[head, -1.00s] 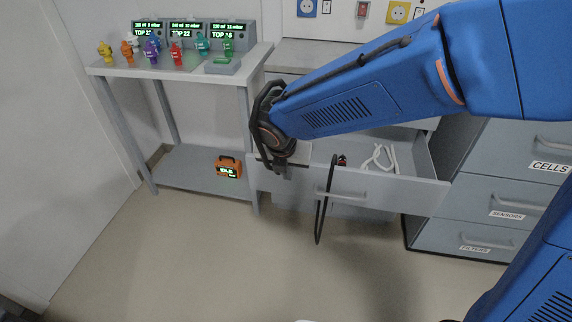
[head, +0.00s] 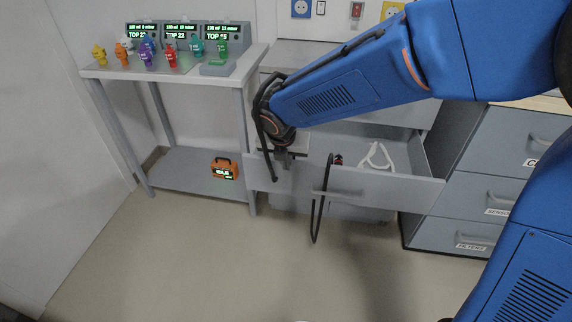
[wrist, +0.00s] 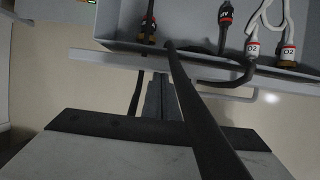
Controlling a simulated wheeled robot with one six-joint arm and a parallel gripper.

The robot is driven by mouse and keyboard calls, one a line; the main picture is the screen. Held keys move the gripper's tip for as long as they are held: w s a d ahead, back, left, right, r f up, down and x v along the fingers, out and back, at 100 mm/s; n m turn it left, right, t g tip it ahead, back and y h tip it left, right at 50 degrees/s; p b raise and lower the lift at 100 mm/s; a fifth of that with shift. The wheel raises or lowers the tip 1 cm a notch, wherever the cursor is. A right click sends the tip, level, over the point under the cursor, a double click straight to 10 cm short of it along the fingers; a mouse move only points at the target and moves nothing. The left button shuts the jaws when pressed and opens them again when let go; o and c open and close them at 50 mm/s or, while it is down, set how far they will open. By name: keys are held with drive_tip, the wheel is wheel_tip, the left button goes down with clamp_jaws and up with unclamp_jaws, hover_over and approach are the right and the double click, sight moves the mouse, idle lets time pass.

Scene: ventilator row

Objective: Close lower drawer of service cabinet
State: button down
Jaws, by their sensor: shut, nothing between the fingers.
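The lower drawer (head: 385,187) of the grey service cabinet is pulled out, with its bar handle (head: 338,193) facing the room. In the wrist view the drawer's top front edge (wrist: 105,59) crosses the upper part. My gripper (head: 284,163) is at the left end of the drawer front, fingers pointing down. In the wrist view its fingers (wrist: 160,92) are together and empty, close to the front edge; I cannot tell whether they touch it. White hoses (head: 376,158) with O2 tags lie inside the drawer. A black hose (head: 317,215) hangs over the drawer front.
A grey table (head: 240,85) with monitors and coloured figure-like pieces stands left of the drawer. An orange device (head: 224,168) sits on its lower shelf. A labelled drawer unit (head: 482,193) stands at the right. The floor (head: 200,260) in front is clear.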

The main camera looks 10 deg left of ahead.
drive_tip(key=w, duration=2.1)
drive_tip(key=shift+d, duration=0.35)
